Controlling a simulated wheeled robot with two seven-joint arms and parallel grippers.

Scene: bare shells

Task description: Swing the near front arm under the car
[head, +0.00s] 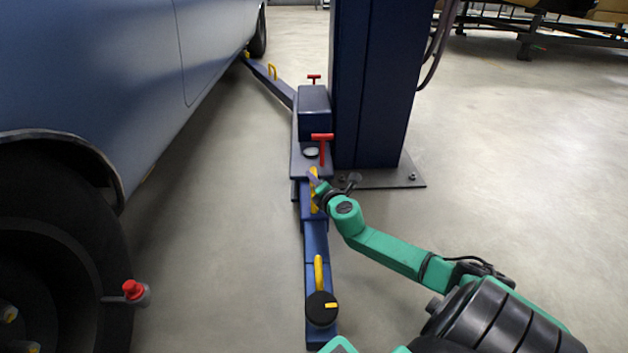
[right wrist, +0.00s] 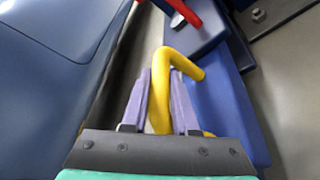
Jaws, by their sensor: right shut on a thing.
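The near front arm (head: 316,240) is a blue lift arm that runs from the column's base toward me along the floor, beside the car (head: 150,90) and apart from it. It has two yellow handles and a round black pad (head: 321,308) near its near end. My right gripper (head: 314,180) is shut on the upper yellow handle (head: 314,203). In the right wrist view, the two pale fingers (right wrist: 160,85) stand on either side of the yellow handle (right wrist: 184,62). My left gripper is not in view.
The dark blue column (head: 372,80) stands behind the arm on a bolted plate. A red T-handle (head: 322,140) rises at the arm's pivot. Another blue arm (head: 270,82) reaches the car's far end. The front wheel (head: 65,250) is at the left; bare floor (head: 215,230) lies between.

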